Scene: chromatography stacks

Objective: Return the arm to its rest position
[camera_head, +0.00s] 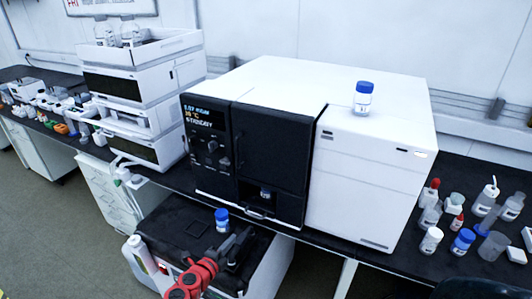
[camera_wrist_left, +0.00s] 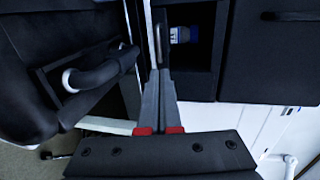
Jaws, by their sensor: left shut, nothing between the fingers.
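My left arm, red and black, comes in from the bottom of the head view. Its gripper (camera_head: 246,235) is low in front of the black-fronted instrument (camera_head: 212,165). In the left wrist view the two grey fingers (camera_wrist_left: 160,76) are together and hold nothing. Ahead of them is a dark recess with a small blue-labelled bottle (camera_wrist_left: 180,35) inside. The same recess shows in the head view with its bottle (camera_head: 266,193). The fingers are apart from that bottle. My right gripper does not show.
A blue-capped bottle (camera_head: 222,219) stands on a black surface beside my left gripper. Another blue-capped bottle (camera_head: 362,98) stands on the white instrument housing (camera_head: 380,150). Several bottles crowd the right bench, including a blue-capped one (camera_head: 462,242). A stacked white instrument (camera_head: 140,85) stands left.

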